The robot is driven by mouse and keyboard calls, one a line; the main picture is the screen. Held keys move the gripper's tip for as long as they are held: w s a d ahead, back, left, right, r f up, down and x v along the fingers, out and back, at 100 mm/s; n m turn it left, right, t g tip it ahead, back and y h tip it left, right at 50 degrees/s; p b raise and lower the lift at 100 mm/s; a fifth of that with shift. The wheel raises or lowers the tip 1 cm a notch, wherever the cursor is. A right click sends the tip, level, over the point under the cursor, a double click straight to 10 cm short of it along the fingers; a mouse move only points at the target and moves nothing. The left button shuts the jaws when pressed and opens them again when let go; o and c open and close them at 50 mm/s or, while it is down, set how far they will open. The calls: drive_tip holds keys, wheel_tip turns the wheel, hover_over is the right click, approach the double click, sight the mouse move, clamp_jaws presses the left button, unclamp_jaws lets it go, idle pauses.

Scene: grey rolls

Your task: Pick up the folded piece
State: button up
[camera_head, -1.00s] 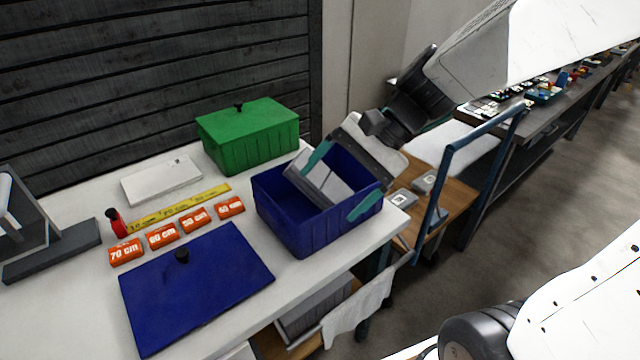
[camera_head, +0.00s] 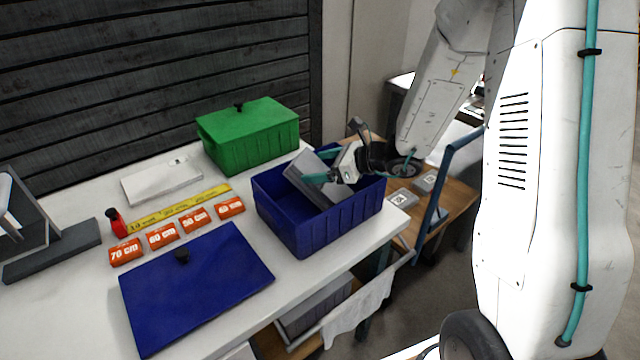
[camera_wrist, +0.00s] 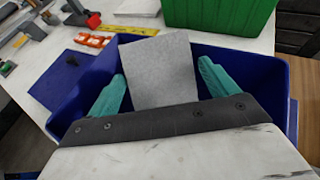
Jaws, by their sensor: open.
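The folded piece is a flat grey slab (camera_head: 312,180) leaning tilted inside the open blue box (camera_head: 305,235), its upper end above the rim. My gripper (camera_head: 322,166) is over the box at its right side, with its teal fingers by the piece. In the wrist view the grey piece (camera_wrist: 160,75) stands between the two spread fingers of my gripper (camera_wrist: 163,72), with gaps visible on both sides. The gripper is open. The lower end of the piece is hidden in the box and behind my gripper.
A green lidded box (camera_head: 250,140) stands behind the blue box. A blue lid (camera_head: 195,290), orange length labels (camera_head: 162,236), a yellow ruler (camera_head: 180,207) and a white slab (camera_head: 162,182) lie left on the white table. A wooden cart (camera_head: 450,205) with grey pieces stands right.

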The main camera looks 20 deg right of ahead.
sight(313, 167)
drive_tip(key=x, duration=0.4)
drive_tip(key=shift+a, duration=0.15)
drive_tip(key=c, duration=0.8)
